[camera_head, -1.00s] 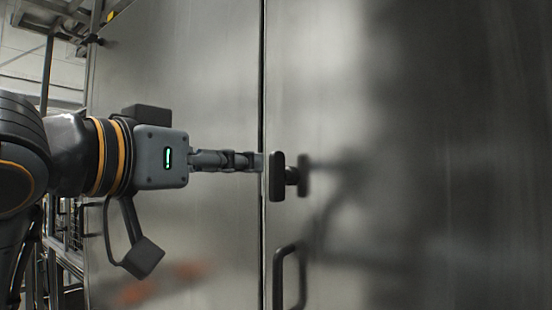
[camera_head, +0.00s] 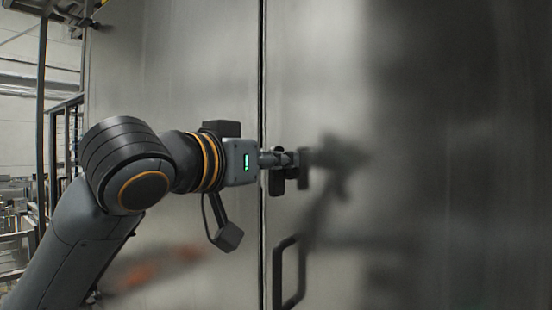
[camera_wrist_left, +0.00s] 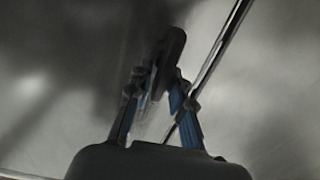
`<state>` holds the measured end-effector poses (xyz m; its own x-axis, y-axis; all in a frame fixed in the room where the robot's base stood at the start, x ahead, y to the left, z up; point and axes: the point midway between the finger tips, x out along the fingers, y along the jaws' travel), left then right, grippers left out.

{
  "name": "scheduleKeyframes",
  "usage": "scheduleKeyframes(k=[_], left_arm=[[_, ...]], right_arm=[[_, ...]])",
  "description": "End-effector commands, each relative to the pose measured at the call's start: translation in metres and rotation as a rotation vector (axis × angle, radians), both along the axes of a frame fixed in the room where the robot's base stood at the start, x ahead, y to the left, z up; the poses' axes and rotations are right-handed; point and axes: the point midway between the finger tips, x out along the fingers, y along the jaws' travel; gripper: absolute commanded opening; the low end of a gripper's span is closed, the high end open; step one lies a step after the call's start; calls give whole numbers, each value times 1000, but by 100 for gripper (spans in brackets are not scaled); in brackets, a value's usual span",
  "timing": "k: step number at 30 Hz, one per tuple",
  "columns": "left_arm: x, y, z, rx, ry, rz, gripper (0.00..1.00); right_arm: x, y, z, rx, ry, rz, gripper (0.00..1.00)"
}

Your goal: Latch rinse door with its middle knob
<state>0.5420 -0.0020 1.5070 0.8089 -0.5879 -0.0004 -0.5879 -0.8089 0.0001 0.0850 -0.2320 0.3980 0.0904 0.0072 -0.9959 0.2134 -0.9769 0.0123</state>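The rinse door (camera_head: 430,200) is a large brushed-steel panel right of a dark vertical seam. The middle knob (camera_head: 277,184) is a dark upright bar standing off the door just right of the seam; my gripper hides its upper part. My left gripper (camera_head: 287,159) is at the knob in the head view. In the left wrist view the knob (camera_wrist_left: 171,52) shows as a dark bar between the two fingertips of my left gripper (camera_wrist_left: 156,85). The fingers are spread on either side of it; firm contact is not clear. My right gripper is not in view.
A dark bar handle (camera_head: 277,275) is on the door below the knob. The steel panel (camera_head: 170,80) left of the seam is flat and bare. Racks and railings (camera_head: 20,215) stand at the far left. Blurred reflections of my arm and the knob show on the door.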

Motion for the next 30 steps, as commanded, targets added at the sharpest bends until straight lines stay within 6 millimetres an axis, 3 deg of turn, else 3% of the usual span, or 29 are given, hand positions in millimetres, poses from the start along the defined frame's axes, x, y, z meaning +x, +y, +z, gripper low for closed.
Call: scheduleKeyframes(k=[17, 30], left_arm=[[0, 0, -1, 29, -16, 0, 0], [-3, -5, -1, 278, -194, 0, 0]], right_arm=[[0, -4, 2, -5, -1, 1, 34], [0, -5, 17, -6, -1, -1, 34]])
